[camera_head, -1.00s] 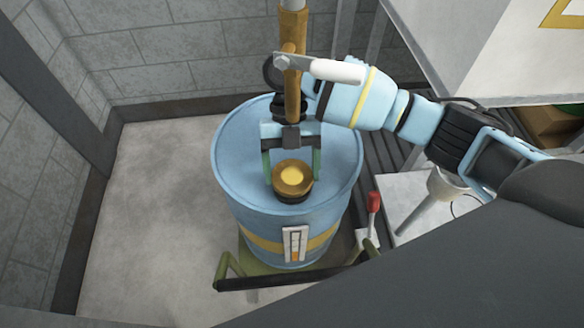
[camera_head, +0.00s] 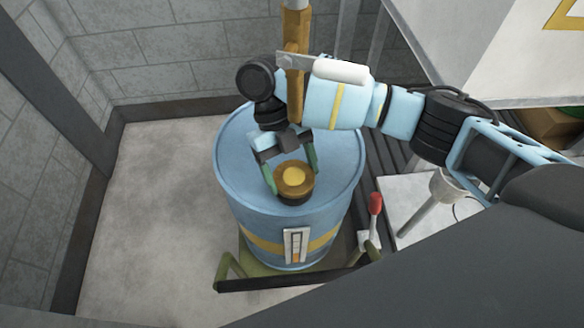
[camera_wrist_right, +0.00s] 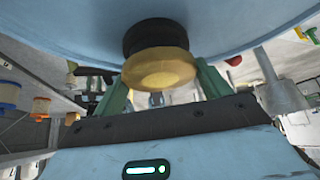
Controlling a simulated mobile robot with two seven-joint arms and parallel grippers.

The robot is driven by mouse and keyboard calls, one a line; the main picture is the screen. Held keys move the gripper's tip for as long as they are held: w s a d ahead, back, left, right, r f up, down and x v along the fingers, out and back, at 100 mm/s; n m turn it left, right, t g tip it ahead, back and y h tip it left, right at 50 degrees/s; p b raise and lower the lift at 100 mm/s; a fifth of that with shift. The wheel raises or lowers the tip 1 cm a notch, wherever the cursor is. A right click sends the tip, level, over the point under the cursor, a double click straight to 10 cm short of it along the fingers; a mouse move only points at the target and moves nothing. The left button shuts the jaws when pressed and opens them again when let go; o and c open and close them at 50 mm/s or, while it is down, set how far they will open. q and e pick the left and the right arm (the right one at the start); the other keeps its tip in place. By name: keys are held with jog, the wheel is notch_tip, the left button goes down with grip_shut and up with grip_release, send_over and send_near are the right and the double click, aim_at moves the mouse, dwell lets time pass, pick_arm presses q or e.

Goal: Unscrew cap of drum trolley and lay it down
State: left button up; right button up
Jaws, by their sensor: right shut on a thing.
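The blue drum (camera_head: 240,180) stands upright on a green trolley frame (camera_head: 236,268). A brass-yellow cap (camera_head: 294,177) with a dark ring beneath it sits on the drum top, toward the front. My right gripper (camera_head: 293,180) reaches down from above and is shut on the cap, one green finger on each side. In the right wrist view the cap (camera_wrist_right: 158,68) sits between the two green fingers, with the dark neck (camera_wrist_right: 155,36) between it and the blue drum top (camera_wrist_right: 220,22). My left gripper is not in view.
A red-handled lever (camera_head: 375,204) stands right of the drum. A white panel (camera_head: 480,45) is at upper right. Bare floor (camera_head: 150,230) lies left.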

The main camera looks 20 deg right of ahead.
jog(key=n+h+p, duration=0.1)
jog(key=n, duration=0.1)
jog(key=shift+n, duration=0.3)
jog(key=o, duration=0.6)
jog(key=shift+d+f+n+t+h+p, duration=0.1)
jog(key=shift+n+t+h+p, duration=0.2)
jog(key=shift+n, duration=0.25)
jog(key=shift+d+f+n+t+h+p, duration=0.1)
jog(key=shift+n+t+h, duration=0.1)
jog(key=shift+n+h, duration=0.3)
jog(key=shift+c, duration=0.2)
jog(key=shift+d+f+n, duration=0.1)
jog(key=shift+n, duration=0.25)
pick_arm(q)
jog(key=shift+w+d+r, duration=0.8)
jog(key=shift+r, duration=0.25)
